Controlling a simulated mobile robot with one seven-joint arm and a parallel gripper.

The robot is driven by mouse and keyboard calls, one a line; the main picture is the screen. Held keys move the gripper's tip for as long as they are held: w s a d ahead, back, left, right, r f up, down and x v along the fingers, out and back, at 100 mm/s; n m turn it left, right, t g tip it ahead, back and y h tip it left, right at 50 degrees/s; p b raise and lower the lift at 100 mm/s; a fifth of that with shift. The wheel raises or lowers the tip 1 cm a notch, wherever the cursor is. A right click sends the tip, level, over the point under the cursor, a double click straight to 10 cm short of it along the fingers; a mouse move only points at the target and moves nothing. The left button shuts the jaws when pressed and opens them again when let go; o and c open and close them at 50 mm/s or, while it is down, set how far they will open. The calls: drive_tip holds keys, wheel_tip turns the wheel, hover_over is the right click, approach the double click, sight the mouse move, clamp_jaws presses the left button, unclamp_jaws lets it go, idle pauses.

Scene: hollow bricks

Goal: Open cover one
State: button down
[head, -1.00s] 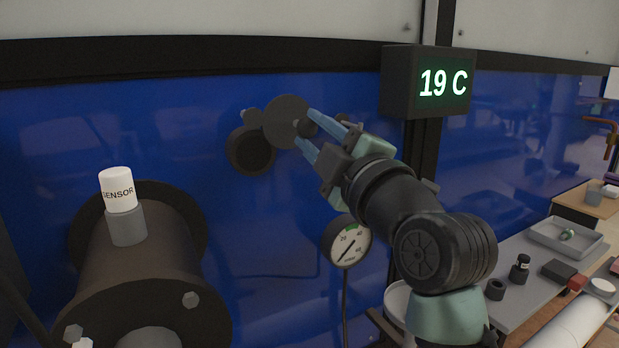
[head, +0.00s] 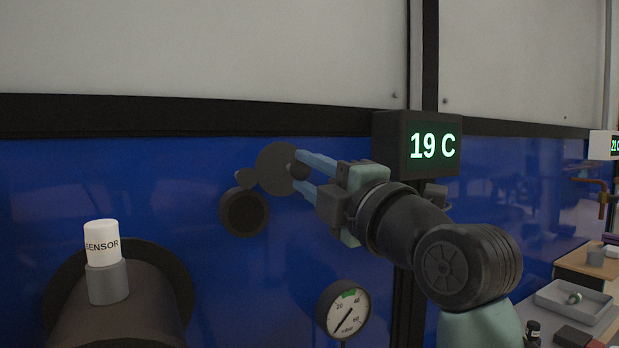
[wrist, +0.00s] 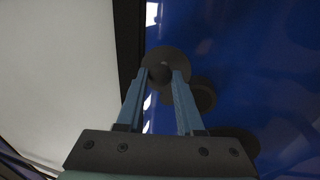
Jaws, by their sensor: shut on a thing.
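A dark round cover (head: 272,168) on the blue wall panel is swung up and to the right of a dark round port (head: 245,212). A small pivot piece (head: 246,180) sits above the port, whose face shows uncovered. No number is readable on the cover. My gripper (head: 299,171) reaches in from the right, its blue fingers shut on the cover's small knob. In the wrist view the knob (wrist: 160,74) sits between the fingertips, in front of the cover (wrist: 167,55). The fingers partly hide the cover there.
A white sensor (head: 102,242) stands on a large dark pipe flange at lower left. A pressure gauge (head: 343,310) is below my arm. A display box reading 19 C (head: 418,145) is close above my wrist. A bench with a tray (head: 575,302) is at right.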

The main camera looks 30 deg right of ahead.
drive_tip(key=c, duration=0.5)
unclamp_jaws()
drive_tip(key=shift+c, duration=0.2)
drive_tip(key=a+b+v, duration=0.1)
drive_tip(key=v, duration=1.2)
drive_tip(key=shift+d, duration=0.5)
